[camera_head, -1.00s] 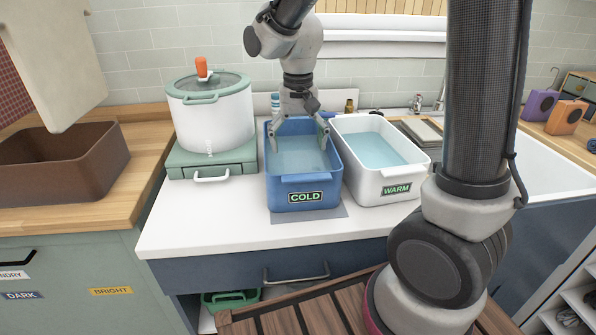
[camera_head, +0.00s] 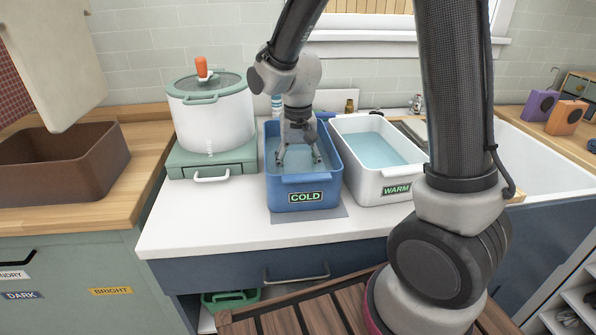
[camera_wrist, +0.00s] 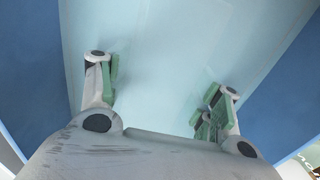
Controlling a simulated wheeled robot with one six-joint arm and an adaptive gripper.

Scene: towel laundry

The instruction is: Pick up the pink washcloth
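No pink washcloth shows in either current view. My gripper (camera_head: 300,160) points down inside the blue tub labelled COLD (camera_head: 303,198), with its fingertips at or under the water. In the wrist view my gripper (camera_wrist: 162,85) has its two fingers apart, with only pale blue water (camera_wrist: 165,45) visible between them. No cloth can be made out there. The tub's blue walls show on both sides of the fingers in that view.
A white tub labelled WARM (camera_head: 397,189) stands just right of the blue one. A white pot with a green lid (camera_head: 212,118) stands to the left. A brown bin (camera_head: 70,170) sits on the left counter. The white counter front (camera_head: 215,225) is clear.

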